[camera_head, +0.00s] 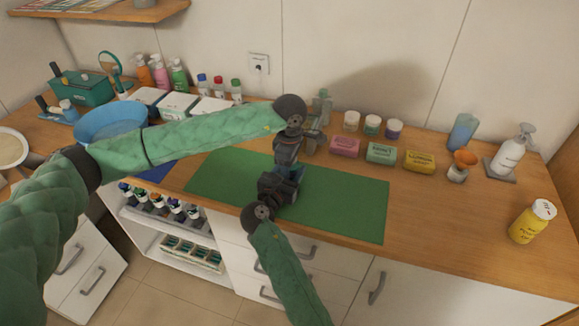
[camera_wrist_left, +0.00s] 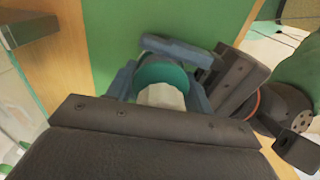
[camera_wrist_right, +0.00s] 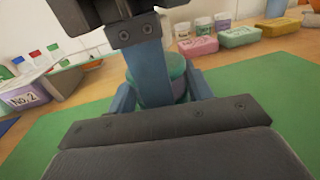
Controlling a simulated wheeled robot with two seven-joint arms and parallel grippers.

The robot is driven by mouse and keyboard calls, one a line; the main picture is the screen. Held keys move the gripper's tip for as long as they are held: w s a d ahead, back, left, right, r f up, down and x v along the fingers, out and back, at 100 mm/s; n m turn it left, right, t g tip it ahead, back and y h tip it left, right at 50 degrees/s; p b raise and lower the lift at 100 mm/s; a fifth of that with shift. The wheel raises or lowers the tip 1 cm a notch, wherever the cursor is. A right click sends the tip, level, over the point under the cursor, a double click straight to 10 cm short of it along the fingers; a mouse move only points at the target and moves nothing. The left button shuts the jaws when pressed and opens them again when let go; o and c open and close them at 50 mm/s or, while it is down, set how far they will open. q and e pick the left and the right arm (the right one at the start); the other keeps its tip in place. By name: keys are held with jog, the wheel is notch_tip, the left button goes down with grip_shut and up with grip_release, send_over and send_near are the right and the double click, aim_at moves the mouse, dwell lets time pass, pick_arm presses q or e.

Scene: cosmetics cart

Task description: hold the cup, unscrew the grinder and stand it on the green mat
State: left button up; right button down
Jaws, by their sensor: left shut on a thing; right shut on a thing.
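The grinder shows in the left wrist view as a whitish, faceted piece (camera_wrist_left: 162,97) above a round teal part. My left gripper (camera_head: 292,160) is shut on it from above. The cup (camera_wrist_right: 179,86) shows in the right wrist view as a teal, partly translucent body between my right gripper's fingers. My right gripper (camera_head: 287,180) is shut on it from the front side, just below the left gripper. Grinder and cup are together, one above the other; the join is hidden by the fingers. Both are over the green mat (camera_head: 345,205); whether the cup touches it is unclear.
The mat's right part is bare. Behind it are pink (camera_head: 345,146), green (camera_head: 381,153) and yellow soap boxes (camera_head: 420,161) and several small jars (camera_head: 372,125). A yellow bottle (camera_head: 533,221) stands far right.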

dwell(0.9)
pick_arm(q)
jog(key=o, duration=1.1)
jog(key=shift+r, duration=2.25)
jog(key=c, duration=0.3)
notch_tip(320, 180, up, 3)
jog(key=m, duration=0.4)
jog(key=shift+r, duration=0.15)
jog(key=shift+f, duration=3.95)
